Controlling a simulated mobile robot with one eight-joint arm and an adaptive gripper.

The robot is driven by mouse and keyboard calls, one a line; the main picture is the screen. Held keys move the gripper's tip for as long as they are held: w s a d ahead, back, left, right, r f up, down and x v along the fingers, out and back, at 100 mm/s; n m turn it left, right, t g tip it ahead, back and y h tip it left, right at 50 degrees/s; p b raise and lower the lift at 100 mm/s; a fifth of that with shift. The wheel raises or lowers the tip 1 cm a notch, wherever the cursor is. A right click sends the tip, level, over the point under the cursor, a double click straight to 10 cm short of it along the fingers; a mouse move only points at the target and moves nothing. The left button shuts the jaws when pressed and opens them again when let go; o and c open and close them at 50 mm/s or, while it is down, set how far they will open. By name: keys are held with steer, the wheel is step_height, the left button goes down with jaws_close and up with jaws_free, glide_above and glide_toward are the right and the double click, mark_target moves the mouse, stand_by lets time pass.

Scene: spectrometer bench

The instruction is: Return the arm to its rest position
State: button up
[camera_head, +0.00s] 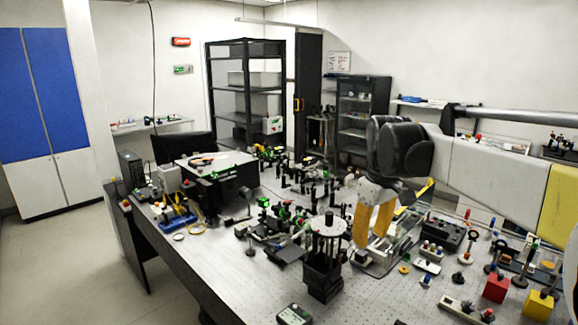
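My gripper (369,238) has yellow fingers that point down over the right half of the optical bench (200,268). The two fingers are apart, with a gap between them, and I see nothing held there. My white and black arm (480,165) reaches in from the right edge, above the bench. The fingertips appear in front of a clear-walled tray (385,262); their exact height above it cannot be told. A dark stand with a round grey top (328,226) is just left of the fingers in the picture.
A red cube (496,287) and a yellow cube (538,304) sit at the lower right. A black box with knobs (442,233) stands right of the gripper. Many small optics posts crowd the bench's middle. The front left bench surface is mostly clear.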

steer(key=s+f+m+t+b, duration=0.5)
steer(key=s+f+b, duration=0.7)
steer(key=s+f, duration=0.9)
steer(key=s+m, duration=0.1)
steer(key=s, duration=0.3)
steer(key=shift+f+t, duration=0.15)
steer(key=shift+t, duration=0.25)
